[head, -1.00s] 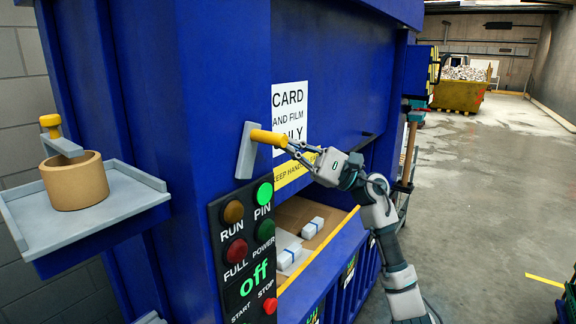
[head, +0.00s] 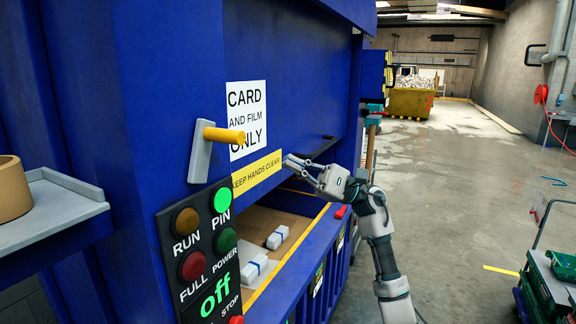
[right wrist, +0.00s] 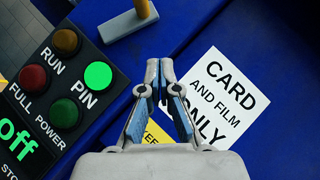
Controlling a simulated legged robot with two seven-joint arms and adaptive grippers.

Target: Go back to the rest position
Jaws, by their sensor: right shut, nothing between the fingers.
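My right gripper (head: 290,162) is in front of the blue baler, just right of the yellow "keep hands clear" label (head: 257,172). Its fingers are together and empty; they also show closed in the right wrist view (right wrist: 158,75). The lever with a yellow handle (head: 222,135) sits on the baler face, left of the gripper and apart from it. In the right wrist view the lever (right wrist: 128,24) is beyond the fingertips, up and to the left. My left gripper is in neither view.
The control panel (head: 172,251) has a lit green PIN light (head: 221,199) and a display reading "off". White packs (head: 277,237) lie on cardboard in the baler opening. A grey shelf (head: 62,205) holds a brown roll (head: 12,188). Green crates (head: 548,287) stand at lower right. The floor beyond is open.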

